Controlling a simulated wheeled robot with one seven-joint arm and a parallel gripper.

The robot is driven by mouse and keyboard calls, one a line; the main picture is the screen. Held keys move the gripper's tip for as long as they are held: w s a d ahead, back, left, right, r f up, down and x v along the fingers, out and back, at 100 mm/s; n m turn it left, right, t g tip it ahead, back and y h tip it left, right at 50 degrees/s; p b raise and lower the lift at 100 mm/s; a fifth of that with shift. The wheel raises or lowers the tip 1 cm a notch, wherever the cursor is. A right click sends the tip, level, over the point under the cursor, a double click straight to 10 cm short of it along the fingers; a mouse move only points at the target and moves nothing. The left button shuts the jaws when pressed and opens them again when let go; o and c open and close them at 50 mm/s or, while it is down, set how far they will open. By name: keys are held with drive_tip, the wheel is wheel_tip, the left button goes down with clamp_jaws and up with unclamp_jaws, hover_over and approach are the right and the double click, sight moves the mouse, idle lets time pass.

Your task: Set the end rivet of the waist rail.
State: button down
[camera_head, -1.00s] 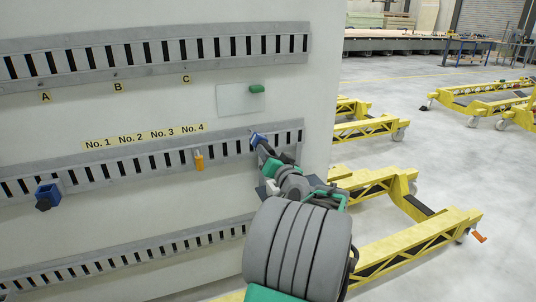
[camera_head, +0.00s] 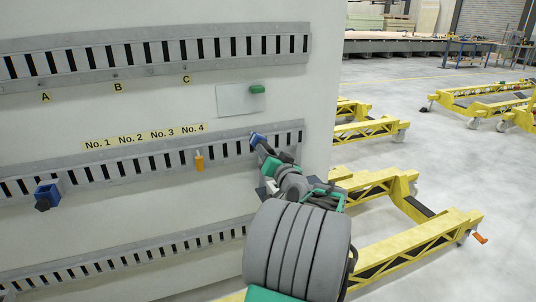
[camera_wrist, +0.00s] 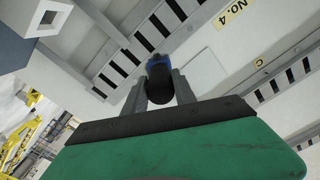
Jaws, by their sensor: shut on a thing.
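The waist rail (camera_head: 120,165) is the middle slotted grey rail on the pale panel, under the labels No. 1 to No. 4. My gripper (camera_head: 268,156) is near the right end of this rail. In the wrist view my gripper (camera_wrist: 160,88) is shut on a blue-and-black tool (camera_wrist: 159,74), gripped between its two grey fingers. The tool's blue end (camera_head: 257,139) points at the rail's last slots; I cannot tell whether it touches. The end rivet itself cannot be made out.
An orange piece (camera_head: 199,161) hangs at the waist rail below No. 4. A blue clamp (camera_head: 47,194) sits farther left on it. A green piece (camera_head: 257,88) is on a pale plate above. Yellow trolleys (camera_head: 400,240) stand right of the panel.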

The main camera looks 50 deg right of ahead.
drive_tip(key=shift+w+d+r, duration=0.25)
drive_tip(key=shift+w+d, duration=0.15)
drive_tip(key=shift+w, duration=0.25)
idle(1.4)
drive_tip(key=shift+s+a+f+b, duration=0.15)
drive_tip(key=shift+s+a+b, duration=0.1)
drive_tip(key=shift+s+b, duration=0.2)
drive_tip(key=shift+b+v, duration=0.55)
drive_tip(key=shift+v, duration=0.55)
drive_tip(key=shift+s+a, duration=0.2)
drive_tip(key=shift+s, duration=0.05)
drive_tip(key=shift+w, duration=0.1)
